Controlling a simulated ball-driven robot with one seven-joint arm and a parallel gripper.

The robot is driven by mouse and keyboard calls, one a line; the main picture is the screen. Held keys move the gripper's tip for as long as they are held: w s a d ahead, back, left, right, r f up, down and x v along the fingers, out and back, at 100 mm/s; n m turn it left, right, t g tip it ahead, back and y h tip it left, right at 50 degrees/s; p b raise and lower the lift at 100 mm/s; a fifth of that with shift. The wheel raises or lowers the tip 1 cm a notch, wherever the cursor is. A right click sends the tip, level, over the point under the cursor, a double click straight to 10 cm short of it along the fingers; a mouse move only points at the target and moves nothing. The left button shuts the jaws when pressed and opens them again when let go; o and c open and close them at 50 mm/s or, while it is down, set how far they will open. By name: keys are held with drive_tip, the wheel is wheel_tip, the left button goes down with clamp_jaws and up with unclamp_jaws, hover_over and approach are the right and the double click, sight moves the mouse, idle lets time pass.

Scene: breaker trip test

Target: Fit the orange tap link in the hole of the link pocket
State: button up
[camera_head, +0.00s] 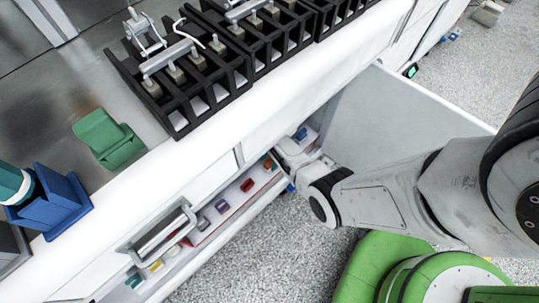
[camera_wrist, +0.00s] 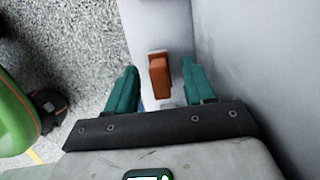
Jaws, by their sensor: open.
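The orange tap link (camera_wrist: 159,78) is a small upright-looking block in the wrist view, with a darker reddish part at its far end. It stands on a pale narrow strip. My gripper (camera_wrist: 159,68) is open, with one teal finger on each side of the link and a visible gap to both. In the head view my gripper (camera_head: 302,150) reaches into the right end of the open drawer under the counter. A small orange piece (camera_head: 268,164) shows just left of it there. I cannot pick out the link pocket or its hole with certainty.
The drawer strip holds several coloured pieces, among them a red one (camera_head: 247,185) and a purple one (camera_head: 221,206). A grey panel (camera_head: 400,112) stands close on the right. Black racks (camera_head: 180,85), a green holder (camera_head: 105,138) and a blue holder (camera_head: 62,203) are on the counter.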

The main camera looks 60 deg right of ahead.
drive_tip(key=p+v, duration=0.4)
drive_tip(key=v, duration=0.6)
drive_tip(key=shift+r, duration=0.35)
drive_tip(key=shift+d, duration=0.15)
